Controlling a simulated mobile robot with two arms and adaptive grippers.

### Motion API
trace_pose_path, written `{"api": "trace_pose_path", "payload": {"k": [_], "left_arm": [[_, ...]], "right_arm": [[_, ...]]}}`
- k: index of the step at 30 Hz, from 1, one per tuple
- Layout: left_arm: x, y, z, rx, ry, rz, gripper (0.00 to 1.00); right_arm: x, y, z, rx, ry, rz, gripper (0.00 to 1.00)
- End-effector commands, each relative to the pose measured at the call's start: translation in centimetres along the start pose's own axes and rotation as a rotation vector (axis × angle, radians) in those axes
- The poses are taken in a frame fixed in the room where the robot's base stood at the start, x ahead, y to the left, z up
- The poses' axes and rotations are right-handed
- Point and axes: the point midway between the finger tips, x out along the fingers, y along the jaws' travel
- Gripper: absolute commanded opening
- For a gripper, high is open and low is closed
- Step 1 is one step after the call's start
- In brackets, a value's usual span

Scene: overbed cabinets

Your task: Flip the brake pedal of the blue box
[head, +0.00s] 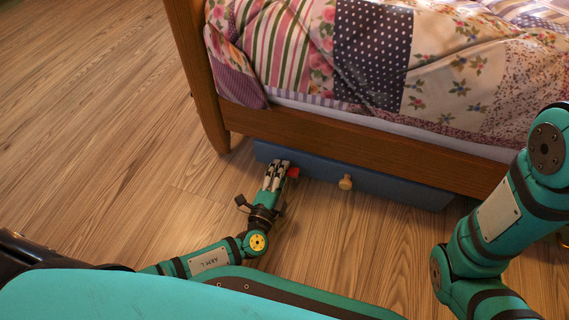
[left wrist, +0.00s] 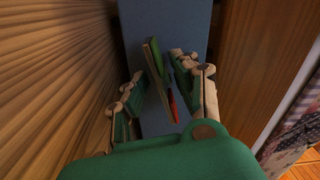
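The blue box (head: 405,188) sits low under the bed's wooden side rail; its blue front also fills the middle of the left wrist view (left wrist: 165,25). A small red piece (head: 294,172), probably the brake pedal, shows beside my left gripper (head: 276,168). In the left wrist view, a thin red part (left wrist: 172,106) and a tan and green flat part (left wrist: 155,62) lie between the fingers. My left gripper (left wrist: 160,90) is open around these parts, its fingers apart on both sides. I cannot tell whether it touches them. My right gripper is out of view.
A wooden knob (head: 345,182) sticks out of the box front, right of the red piece. The bed's wooden rail (head: 350,145) overhangs the box, and a bed leg (head: 214,130) stands to the left. The wooden floor (head: 100,130) at left is clear.

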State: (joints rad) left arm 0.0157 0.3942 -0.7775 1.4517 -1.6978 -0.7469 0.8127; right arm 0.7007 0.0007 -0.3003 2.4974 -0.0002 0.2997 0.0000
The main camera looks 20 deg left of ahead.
Motion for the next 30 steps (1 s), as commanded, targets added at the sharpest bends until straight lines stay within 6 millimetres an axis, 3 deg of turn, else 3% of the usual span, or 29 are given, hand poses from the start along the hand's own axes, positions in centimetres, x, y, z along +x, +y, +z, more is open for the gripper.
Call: {"api": "trace_pose_path", "payload": {"k": [5, 12, 22, 30], "left_arm": [[-0.02, 0.01, 0.0, 0.0, 0.0, 0.0, 0.29], [-0.01, 0.02, 0.0, 0.0, 0.0, 0.001, 0.0], [0.0, 0.04, 0.01, 0.027, 0.0, 0.001, 0.0], [0.01, -0.02, 0.01, 0.172, 0.0, 0.001, 0.0]], "right_arm": [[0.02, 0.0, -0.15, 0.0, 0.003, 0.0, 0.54], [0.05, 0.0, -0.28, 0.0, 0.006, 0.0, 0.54], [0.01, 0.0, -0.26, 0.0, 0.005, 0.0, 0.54], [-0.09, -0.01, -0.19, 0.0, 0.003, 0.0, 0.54]]}}
